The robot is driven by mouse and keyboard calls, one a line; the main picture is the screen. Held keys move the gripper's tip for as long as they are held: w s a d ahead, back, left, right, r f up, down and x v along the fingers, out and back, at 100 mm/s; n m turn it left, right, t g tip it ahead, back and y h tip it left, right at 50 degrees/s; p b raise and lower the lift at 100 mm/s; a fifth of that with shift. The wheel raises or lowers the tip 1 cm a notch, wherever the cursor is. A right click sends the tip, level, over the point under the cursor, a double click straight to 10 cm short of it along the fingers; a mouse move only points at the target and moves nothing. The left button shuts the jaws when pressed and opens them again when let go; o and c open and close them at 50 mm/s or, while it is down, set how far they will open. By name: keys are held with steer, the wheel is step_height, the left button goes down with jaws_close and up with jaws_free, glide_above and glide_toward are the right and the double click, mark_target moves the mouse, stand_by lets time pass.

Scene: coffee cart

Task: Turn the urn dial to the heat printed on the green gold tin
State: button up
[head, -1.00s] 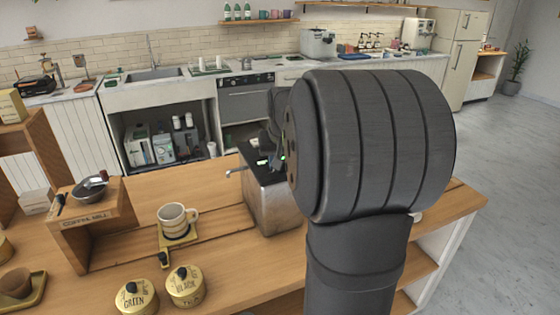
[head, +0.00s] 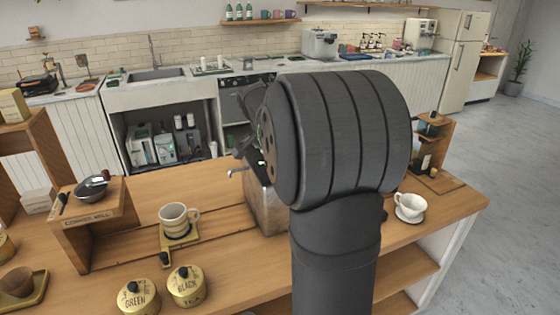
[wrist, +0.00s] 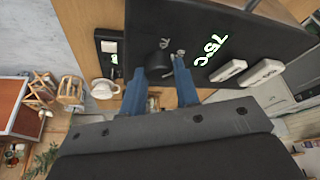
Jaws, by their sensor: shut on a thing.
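The green tin (head: 138,297), gold with a black knob and "GREEN" lettering, stands at the front left in the head view; no printed heat is readable on it. A similar gold tin marked "BLACK TEA" (head: 186,286) is beside it. The metal urn (head: 268,207) is partly hidden by my arm. In the wrist view its black panel (wrist: 185,20) shows a green "75°C" readout (wrist: 209,50). The dark round dial (wrist: 157,62) is between my blue fingertips, and my gripper (wrist: 160,74) is shut on it. In the head view my arm hides the dial.
Two pale levers or buttons (wrist: 245,72) sit beside the readout. A striped mug (head: 173,217) stands left of the urn. A white cup (head: 410,206) and a wooden stand (head: 436,145) are on the right.

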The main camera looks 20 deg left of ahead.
steer(key=shift+m, duration=0.7)
steer(key=shift+h, duration=0.3)
steer(key=o, duration=1)
steer(key=shift+c, duration=0.2)
steer(key=v, duration=1.7)
steer(key=shift+w+r, duration=0.2)
steer(key=shift+r, duration=0.05)
steer(key=shift+f, duration=0.1)
